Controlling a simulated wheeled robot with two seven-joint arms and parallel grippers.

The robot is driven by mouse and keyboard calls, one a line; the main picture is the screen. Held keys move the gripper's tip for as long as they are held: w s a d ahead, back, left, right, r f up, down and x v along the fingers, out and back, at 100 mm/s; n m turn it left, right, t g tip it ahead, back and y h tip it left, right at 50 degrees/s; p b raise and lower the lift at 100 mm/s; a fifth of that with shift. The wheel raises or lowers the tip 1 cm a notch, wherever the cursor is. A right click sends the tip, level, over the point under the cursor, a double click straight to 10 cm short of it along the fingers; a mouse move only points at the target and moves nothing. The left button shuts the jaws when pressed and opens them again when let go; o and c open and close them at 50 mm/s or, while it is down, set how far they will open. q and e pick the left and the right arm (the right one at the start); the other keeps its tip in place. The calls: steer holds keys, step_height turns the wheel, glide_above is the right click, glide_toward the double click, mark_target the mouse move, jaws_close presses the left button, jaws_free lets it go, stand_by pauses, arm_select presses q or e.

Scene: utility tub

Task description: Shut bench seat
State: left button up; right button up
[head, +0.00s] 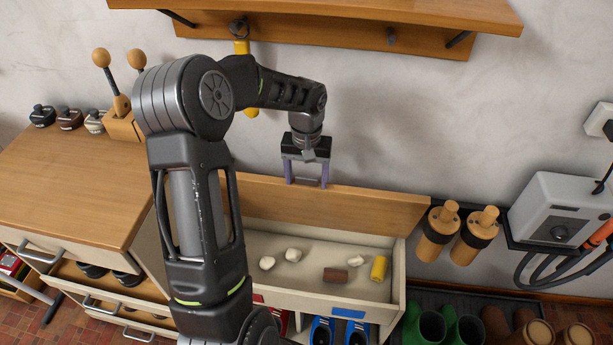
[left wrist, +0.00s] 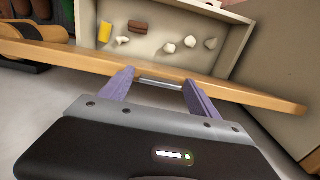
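The bench seat (head: 330,300) is open, its wooden lid (head: 375,208) raised at the back of the pale box. Inside lie several white lumps, a brown block (head: 335,275) and a yellow cylinder (head: 378,268). My left gripper (head: 306,184) is at the lid's upper edge, its purple fingers spread wide and pointing down. In the left wrist view the fingers (left wrist: 158,78) reach the lid edge (left wrist: 245,93), with a small metal bar (left wrist: 160,83) between them. I cannot tell whether they touch the lid. My right gripper is out of view.
A wooden cabinet (head: 70,185) with open drawers stands at the left. A wooden shelf (head: 340,22) hangs above. Wooden-handled tools (head: 455,235) and a grey box (head: 560,215) are at the right, with boots (head: 435,325) below.

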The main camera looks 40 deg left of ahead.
arm_select(q)
jaws_close()
stand_by(0.6)
